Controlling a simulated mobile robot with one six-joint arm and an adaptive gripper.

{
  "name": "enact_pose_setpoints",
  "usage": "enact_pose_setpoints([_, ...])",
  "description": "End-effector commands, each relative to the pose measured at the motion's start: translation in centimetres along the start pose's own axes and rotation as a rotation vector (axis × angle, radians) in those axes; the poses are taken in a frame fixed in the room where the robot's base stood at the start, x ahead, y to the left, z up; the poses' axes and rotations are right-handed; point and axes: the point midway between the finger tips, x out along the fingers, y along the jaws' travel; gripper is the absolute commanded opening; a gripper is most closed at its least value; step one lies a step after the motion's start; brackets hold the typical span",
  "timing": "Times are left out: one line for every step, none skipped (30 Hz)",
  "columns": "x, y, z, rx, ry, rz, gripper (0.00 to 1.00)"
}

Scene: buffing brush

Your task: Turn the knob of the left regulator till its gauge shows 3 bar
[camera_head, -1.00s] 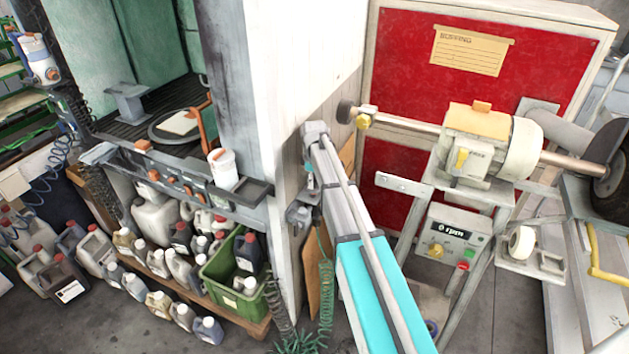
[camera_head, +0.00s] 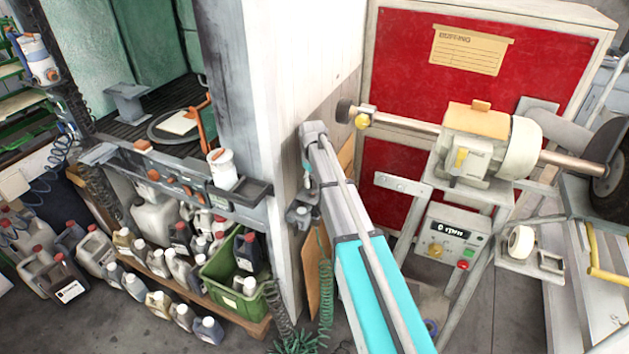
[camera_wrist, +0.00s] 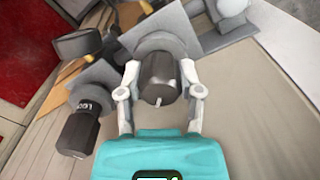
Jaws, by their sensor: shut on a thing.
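In the wrist view my gripper (camera_wrist: 159,78) has a finger on each side of a dark ribbed knob (camera_wrist: 160,84) with a pale mark on its end, and is shut on it. This knob sits on a round grey regulator body (camera_wrist: 163,43). A second dark knob (camera_wrist: 77,132) with a small white label stands apart at lower left, on its own grey body (camera_wrist: 92,84). Dark round parts that may be gauges show edge-on behind; no dial can be read. In the head view my arm hides the fingertips and the held knob.
A grey fitting (camera_head: 299,214) shows on the white wall (camera_head: 290,60) beside my arm, with a green coiled hose (camera_head: 325,295) near it. The buffing machine (camera_head: 480,145) stands at right before a red panel (camera_head: 405,50). Canisters and a green crate (camera_head: 237,296) stand low at left.

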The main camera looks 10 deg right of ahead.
Motion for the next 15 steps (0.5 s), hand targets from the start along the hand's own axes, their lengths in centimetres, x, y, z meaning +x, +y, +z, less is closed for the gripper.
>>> enact_pose_setpoints([0.00, -0.16, -0.06, 0.044, 0.001, -0.004, 0.00])
enact_pose_setpoints([0.00, -0.16, -0.06, 0.072, 0.001, -0.004, 0.00])
enact_pose_setpoints([0.00, -0.16, -0.07, 0.111, 0.001, -0.004, 0.00])
enact_pose_setpoints([0.00, -0.16, -0.07, 0.139, 0.001, -0.004, 0.00])
enact_pose_setpoints([0.00, -0.16, -0.07, 0.167, 0.001, -0.004, 0.00])
enact_pose_setpoints([0.00, -0.16, -0.08, 0.206, 0.001, -0.004, 0.00])
enact_pose_setpoints([-0.01, -0.16, -0.08, 0.234, 0.001, -0.004, 0.00])
enact_pose_setpoints([-0.01, -0.16, -0.09, 0.262, 0.001, -0.004, 0.00])
enact_pose_setpoints([-0.01, -0.16, -0.10, 0.299, 0.001, -0.004, 0.00])
enact_pose_setpoints([-0.01, -0.16, -0.09, 0.326, 0.001, -0.004, 0.00])
enact_pose_setpoints([-0.01, -0.15, -0.10, 0.352, 0.001, -0.004, 0.00])
enact_pose_setpoints([-0.01, -0.15, -0.10, 0.386, 0.002, -0.004, 0.00])
enact_pose_setpoints([-0.01, -0.15, -0.10, 0.410, 0.002, -0.004, 0.00])
enact_pose_setpoints([-0.01, -0.14, -0.11, 0.433, 0.002, -0.004, 0.00])
enact_pose_setpoints([-0.01, -0.14, -0.11, 0.463, 0.002, -0.004, 0.00])
